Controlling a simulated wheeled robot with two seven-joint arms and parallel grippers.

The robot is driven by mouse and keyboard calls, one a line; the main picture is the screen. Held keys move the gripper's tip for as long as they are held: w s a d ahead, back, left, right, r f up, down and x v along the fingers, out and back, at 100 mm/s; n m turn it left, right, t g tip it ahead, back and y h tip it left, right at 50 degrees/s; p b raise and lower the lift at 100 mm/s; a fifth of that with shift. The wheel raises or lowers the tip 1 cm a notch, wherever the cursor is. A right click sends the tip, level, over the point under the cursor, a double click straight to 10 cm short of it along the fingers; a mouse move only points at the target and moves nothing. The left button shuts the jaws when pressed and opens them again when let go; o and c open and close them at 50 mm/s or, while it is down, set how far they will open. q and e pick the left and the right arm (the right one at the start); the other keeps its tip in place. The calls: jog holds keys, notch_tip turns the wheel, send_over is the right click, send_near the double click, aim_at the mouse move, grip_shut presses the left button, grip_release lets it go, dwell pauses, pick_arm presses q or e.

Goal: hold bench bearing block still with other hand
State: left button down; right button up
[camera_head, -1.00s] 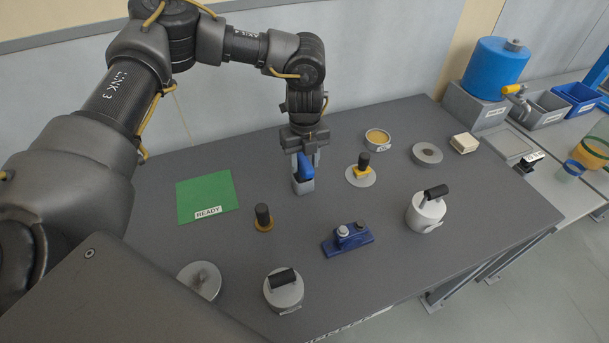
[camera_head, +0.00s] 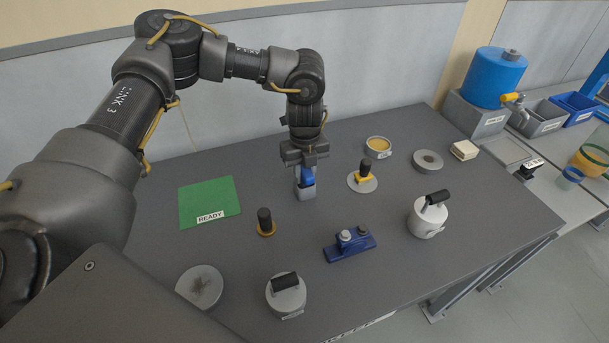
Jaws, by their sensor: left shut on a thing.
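My left gripper (camera_head: 306,174) points down over the back middle of the bench. It is shut on a small blue-and-grey piece (camera_head: 306,192), whose grey lower part shows below the fingers; its upper part is mostly hidden. A dark blue block with two grey round studs (camera_head: 350,246) lies on the bench in front and to the right, apart from the gripper. It looks like the bearing block, but I cannot be sure. My right gripper is not in view.
Black-handled pieces (camera_head: 427,218) (camera_head: 286,297), a brass-based knob (camera_head: 265,222) and a yellow-collared knob on a disc (camera_head: 363,178) stand around. A green mat (camera_head: 210,200) marked READY lies left. A blue tank (camera_head: 494,76) stands at the back right.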

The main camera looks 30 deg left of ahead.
pick_arm(q)
jog(key=shift+r+p, duration=1.6)
jog(key=shift+r, duration=0.5)
jog(key=shift+r+p, duration=2.3)
jog(key=shift+r, duration=0.55)
jog(key=shift+s+d+n, duration=0.35)
jog(key=shift+s+n, duration=0.05)
jog(key=shift+n, duration=0.4)
jog(key=s+d+r+n+b, duration=0.1)
jog(key=s+d+n+b, duration=0.1)
jog(key=s+n, duration=0.7)
jog(key=shift+d+n, duration=0.85)
jog(key=shift+n, duration=1.65)
